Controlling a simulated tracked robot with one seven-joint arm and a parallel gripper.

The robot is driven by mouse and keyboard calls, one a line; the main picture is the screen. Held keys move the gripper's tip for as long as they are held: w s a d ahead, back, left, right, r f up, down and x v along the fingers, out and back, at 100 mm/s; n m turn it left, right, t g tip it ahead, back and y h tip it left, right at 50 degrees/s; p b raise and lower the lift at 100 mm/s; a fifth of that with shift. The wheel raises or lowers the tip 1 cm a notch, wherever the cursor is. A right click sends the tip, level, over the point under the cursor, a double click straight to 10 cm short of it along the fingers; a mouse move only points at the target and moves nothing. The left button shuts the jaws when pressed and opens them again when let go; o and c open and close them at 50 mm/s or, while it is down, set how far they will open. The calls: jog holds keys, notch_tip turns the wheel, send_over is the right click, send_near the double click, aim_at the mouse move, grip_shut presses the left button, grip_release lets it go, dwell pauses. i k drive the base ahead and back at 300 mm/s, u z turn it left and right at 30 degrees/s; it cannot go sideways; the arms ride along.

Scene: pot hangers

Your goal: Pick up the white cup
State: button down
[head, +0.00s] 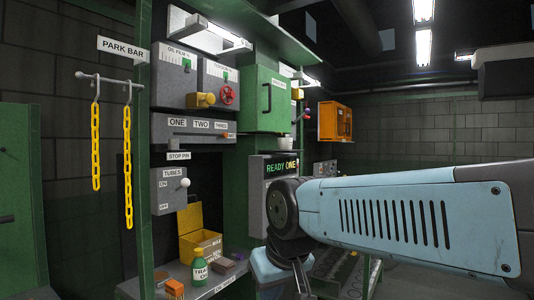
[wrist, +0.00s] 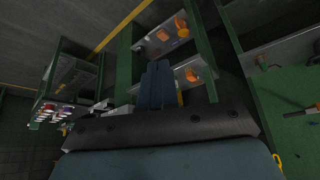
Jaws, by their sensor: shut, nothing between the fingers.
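The fingers are apart from any object there. In the head view the fingertips are hidden or out of frame. I cannot make out the white cup in the wrist view.
Yellow chains (head: 128,165) hang from the park bar at left. A green cabinet (head: 264,98) and a lit display panel (head: 282,168) stand behind my arm.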

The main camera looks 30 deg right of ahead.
aim_at(284, 144)
jog(key=k, duration=0.65)
jog(key=z, duration=0.4)
jog(key=i, duration=1.1)
jog(key=z, duration=0.35)
jog(key=i, duration=1.2)
jog(key=u, duration=0.5)
